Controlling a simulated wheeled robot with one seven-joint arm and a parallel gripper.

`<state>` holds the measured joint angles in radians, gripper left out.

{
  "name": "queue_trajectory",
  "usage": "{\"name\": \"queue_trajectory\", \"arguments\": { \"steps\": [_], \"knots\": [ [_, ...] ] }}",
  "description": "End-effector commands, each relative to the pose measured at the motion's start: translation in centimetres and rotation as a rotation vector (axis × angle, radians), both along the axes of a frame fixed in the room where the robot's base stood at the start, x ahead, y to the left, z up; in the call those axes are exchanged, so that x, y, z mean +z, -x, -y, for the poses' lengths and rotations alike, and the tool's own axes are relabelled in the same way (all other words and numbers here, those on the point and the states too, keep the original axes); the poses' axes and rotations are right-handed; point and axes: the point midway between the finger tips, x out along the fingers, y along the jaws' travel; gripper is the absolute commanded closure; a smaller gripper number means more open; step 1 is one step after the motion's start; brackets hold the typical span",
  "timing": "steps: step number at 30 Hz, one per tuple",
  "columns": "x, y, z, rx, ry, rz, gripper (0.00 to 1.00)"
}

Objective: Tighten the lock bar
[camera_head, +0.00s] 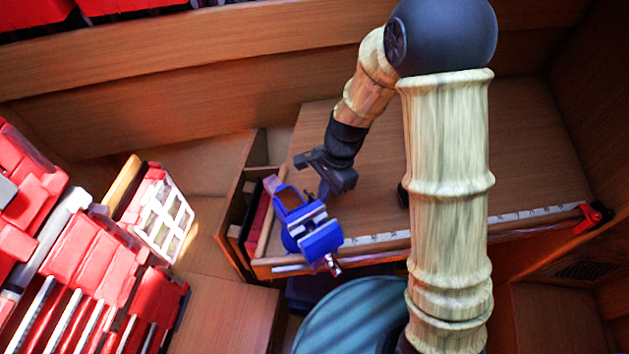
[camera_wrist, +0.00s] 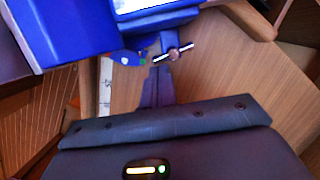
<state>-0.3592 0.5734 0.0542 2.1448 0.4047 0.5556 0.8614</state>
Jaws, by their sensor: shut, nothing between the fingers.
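A blue bench vise (camera_head: 312,236) is fixed at the front left corner of the wooden workbench. In the wrist view its blue body (camera_wrist: 70,30) fills the upper left. A small metal bar (camera_wrist: 183,49) with a round screw head, apparently the lock bar, sticks out below the vise body. I cannot make it out in the head view. My gripper (camera_head: 326,190) is just behind the vise, pointing down. In the wrist view its fingers (camera_wrist: 158,84) are closed together and empty, with their tips close to the bar. I cannot tell whether they touch it.
The workbench top (camera_head: 380,150) is mostly clear behind the vise. A measuring strip (camera_head: 385,237) runs along its front edge to a red clamp (camera_head: 592,217). Red cases (camera_head: 90,260) crowd the left. A round teal surface (camera_head: 350,318) stands below the front edge.

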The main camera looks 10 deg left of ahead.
Motion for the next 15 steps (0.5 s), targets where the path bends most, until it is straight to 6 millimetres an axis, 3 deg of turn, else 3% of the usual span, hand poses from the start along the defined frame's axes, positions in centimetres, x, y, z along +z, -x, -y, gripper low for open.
{"name": "queue_trajectory", "arguments": {
  "steps": [15],
  "knots": [
    [0.00, 0.22, 0.01, -0.060, 0.001, -0.001, 1.00]
  ]
}}
